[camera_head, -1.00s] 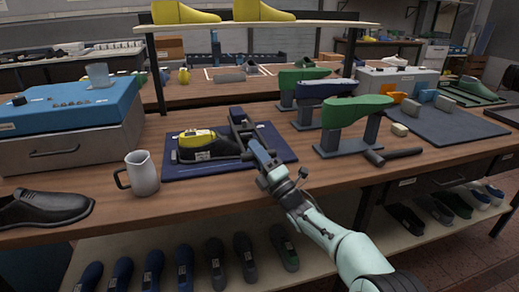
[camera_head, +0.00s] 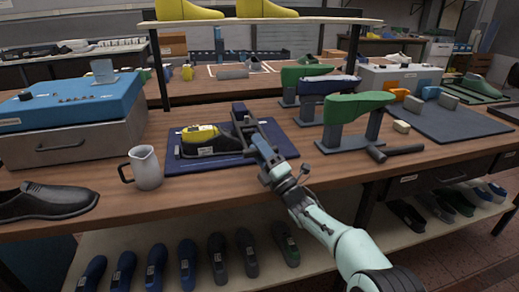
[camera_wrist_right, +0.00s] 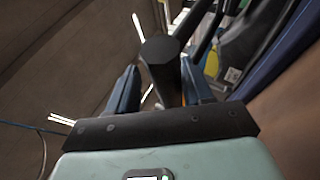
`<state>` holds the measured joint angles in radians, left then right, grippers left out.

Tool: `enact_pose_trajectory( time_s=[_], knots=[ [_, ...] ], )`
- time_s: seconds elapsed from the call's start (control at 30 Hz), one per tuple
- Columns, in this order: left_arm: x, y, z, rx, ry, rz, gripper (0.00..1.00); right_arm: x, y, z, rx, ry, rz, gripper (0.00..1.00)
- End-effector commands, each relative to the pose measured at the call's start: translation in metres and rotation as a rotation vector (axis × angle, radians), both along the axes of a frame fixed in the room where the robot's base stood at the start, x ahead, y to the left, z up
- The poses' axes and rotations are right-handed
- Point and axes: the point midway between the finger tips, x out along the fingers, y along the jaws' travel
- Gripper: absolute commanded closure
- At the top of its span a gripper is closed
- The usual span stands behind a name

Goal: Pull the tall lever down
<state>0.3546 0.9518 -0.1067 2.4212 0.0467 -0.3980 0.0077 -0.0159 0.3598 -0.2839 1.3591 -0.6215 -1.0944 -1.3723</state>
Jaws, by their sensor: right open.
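The tall lever (camera_head: 239,109) is a dark upright bar with a blocky top, at the right end of a dark fixture on a blue mat (camera_head: 180,167). A black shoe (camera_head: 205,146) with a yellow last (camera_head: 200,133) lies in the fixture, left of the lever. My right gripper (camera_head: 258,143) is at the lever from the front right, with its jaws open. In the right wrist view, a dark post with a round end (camera_wrist_right: 160,48), seemingly the lever, stands between the two blue fingers; whether they touch it is unclear. My left gripper is out of view.
A grey mug (camera_head: 146,167) and a black shoe (camera_head: 45,201) stand left of the mat. A green last on a stand (camera_head: 345,140) and a dark hammer-like tool (camera_head: 396,152) lie to the right. A shelf (camera_head: 270,21) spans above the bench.

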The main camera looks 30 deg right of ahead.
Motion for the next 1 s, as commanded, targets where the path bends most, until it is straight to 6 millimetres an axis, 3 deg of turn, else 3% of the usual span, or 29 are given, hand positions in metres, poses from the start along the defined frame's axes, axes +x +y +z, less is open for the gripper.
enact_pose_trajectory(
  time_s=[0.23,0.7,1.0],
  knots=[
    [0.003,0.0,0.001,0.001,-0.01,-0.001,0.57,-0.009,0.003,-0.012,0.001,0.012,0.012,0.47],
    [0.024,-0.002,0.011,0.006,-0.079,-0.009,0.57,-0.091,-0.022,-0.058,0.002,0.004,0.001,0.47],
    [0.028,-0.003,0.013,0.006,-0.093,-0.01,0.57,-0.112,-0.027,-0.07,0.001,0.0,-0.002,0.47]
  ],
)
